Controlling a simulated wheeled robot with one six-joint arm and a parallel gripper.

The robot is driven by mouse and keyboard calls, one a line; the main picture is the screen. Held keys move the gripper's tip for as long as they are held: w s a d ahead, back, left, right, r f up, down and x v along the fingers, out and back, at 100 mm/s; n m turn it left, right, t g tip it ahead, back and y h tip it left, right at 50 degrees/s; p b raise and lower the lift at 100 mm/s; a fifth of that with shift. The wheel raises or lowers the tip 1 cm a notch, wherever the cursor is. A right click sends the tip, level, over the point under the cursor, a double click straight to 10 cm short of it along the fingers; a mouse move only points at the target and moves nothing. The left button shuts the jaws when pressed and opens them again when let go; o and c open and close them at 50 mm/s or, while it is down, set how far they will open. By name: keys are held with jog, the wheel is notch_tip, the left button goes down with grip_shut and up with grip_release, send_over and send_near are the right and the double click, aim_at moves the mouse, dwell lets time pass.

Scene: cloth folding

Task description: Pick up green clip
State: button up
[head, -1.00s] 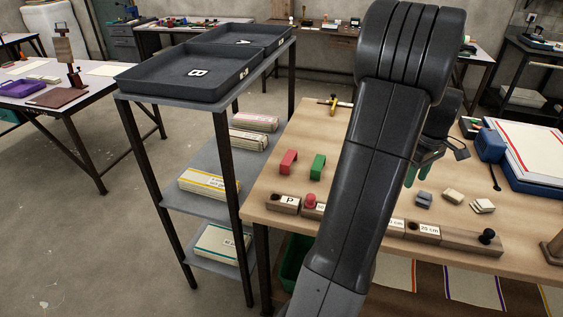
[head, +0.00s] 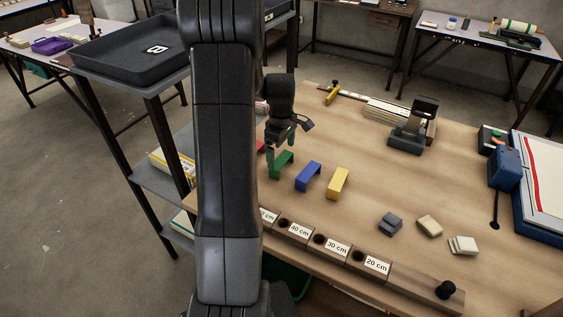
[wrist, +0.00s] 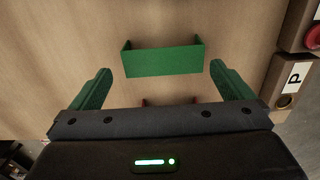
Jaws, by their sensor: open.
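The green clip (head: 283,165) stands on the wooden table, left of the blue clip (head: 308,176) and the yellow clip (head: 338,183). In the wrist view the green clip (wrist: 163,61) lies just ahead of my fingertips, centred between them. My gripper (wrist: 161,80) is open, with its green fingers spread wider than the clip and nothing between them. In the head view my gripper (head: 281,145) is above the green clip, partly hidden by my own arm. The red clip (head: 261,146) is mostly hidden behind my arm.
A row of labelled wooden blocks (head: 335,247) runs along the table's near edge. Grey and cream pieces (head: 429,226) lie to the right. A dark stand (head: 411,128) is behind the clips. A shelf with a black tray (head: 128,50) stands left.

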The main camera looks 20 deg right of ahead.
aim_at(282, 159)
jog(key=f, duration=0.4)
jog(key=shift+s+a+f, duration=0.1)
jog(key=shift+s, duration=0.1)
jog(key=c, duration=0.4)
jog(key=shift+c, duration=0.2)
